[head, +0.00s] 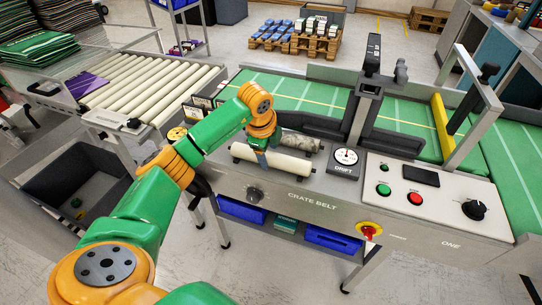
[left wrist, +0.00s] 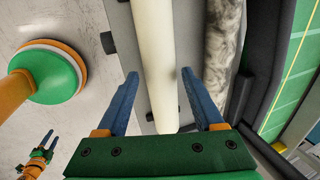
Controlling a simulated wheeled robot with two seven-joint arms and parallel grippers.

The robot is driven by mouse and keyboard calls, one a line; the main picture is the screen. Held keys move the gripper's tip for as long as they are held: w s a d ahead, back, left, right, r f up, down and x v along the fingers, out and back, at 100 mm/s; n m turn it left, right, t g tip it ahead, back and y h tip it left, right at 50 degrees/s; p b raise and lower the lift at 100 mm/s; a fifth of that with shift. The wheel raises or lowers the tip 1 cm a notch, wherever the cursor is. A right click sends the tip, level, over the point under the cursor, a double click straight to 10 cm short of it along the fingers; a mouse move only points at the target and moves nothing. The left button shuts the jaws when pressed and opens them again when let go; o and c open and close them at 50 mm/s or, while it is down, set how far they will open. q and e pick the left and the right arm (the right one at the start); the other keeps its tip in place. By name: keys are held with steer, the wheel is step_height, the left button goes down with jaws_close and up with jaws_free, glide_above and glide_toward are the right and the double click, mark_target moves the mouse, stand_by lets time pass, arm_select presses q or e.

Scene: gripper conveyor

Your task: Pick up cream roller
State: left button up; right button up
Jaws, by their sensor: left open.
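The cream roller (head: 285,163) lies along the front of the crate belt machine, left of the drift dial. In the left wrist view the cream roller (left wrist: 154,50) runs lengthwise between the blue fingers of my left gripper (left wrist: 160,73). My left gripper (head: 262,158) is open, with one finger on each side of the roller and a gap beside it. In the head view the gripper hides part of the roller. My right gripper (left wrist: 47,146) shows small at the lower left of the left wrist view; its jaw opening is unclear.
A mottled grey roller (left wrist: 221,45) lies close behind the cream one, parallel to it. The drift dial (head: 345,158) and a dark upright post (head: 366,95) stand to the right. The green belt (head: 300,92) lies behind; a roller conveyor (head: 150,85) stands left.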

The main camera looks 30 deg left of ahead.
arm_select(q)
steer(key=shift+x, duration=0.95)
jaws_close()
